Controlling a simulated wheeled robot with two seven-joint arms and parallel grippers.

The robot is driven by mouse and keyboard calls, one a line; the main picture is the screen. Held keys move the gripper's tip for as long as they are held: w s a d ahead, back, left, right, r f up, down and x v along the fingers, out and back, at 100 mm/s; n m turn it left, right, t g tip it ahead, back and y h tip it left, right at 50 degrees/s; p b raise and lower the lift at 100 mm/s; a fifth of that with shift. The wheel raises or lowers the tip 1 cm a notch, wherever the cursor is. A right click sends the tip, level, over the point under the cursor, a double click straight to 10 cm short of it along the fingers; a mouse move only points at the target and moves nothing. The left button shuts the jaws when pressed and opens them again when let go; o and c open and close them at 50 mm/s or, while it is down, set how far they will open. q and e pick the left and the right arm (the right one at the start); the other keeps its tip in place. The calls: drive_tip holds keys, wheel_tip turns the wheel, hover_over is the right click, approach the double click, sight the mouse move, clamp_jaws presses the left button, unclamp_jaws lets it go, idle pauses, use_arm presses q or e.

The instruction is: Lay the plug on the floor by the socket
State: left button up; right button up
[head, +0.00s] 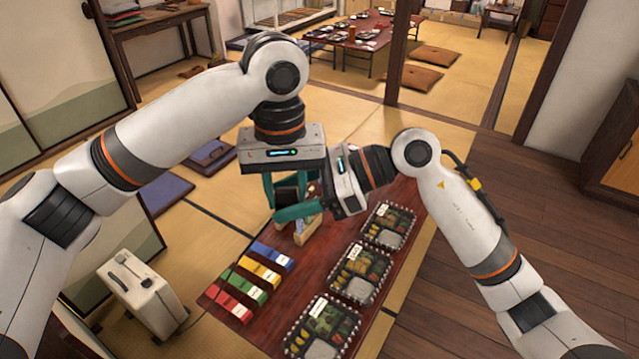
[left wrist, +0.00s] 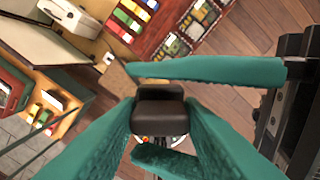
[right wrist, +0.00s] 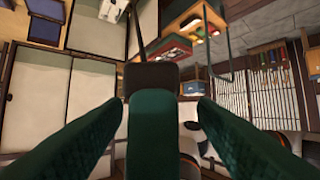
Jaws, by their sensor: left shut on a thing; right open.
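A dark brown block, which looks like the plug (left wrist: 160,105), is held between the teal fingers of my left gripper (head: 288,188). In the right wrist view the dark block (right wrist: 150,77) shows beyond a teal left finger that covers part of it. My right gripper (right wrist: 160,100) is open, with its fingers on either side of the held block; I cannot tell whether they touch it. In the left wrist view one right finger passes above the block and one below. Both grippers are above the far end of the low table. I cannot make out the socket.
The low red-brown table (head: 262,318) carries bento boxes (head: 357,272) and several coloured packs (head: 250,277). Dark blue cushions (head: 165,195) lie beyond. Wooden floor (head: 510,200) is clear at right.

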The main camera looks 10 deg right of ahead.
drive_tip(key=shift+x, duration=0.75)
drive_tip(key=shift+c, duration=0.5)
drive_tip(key=c, duration=0.9)
use_arm(q)
drive_tip(key=o, duration=1.1)
drive_tip(key=shift+c, duration=0.2)
use_arm(e)
drive_tip(key=shift+c, duration=0.4)
drive_tip(key=shift+s, duration=0.1)
use_arm(q)
drive_tip(key=shift+d, duration=0.15)
use_arm(e)
drive_tip(key=shift+a, duration=0.1)
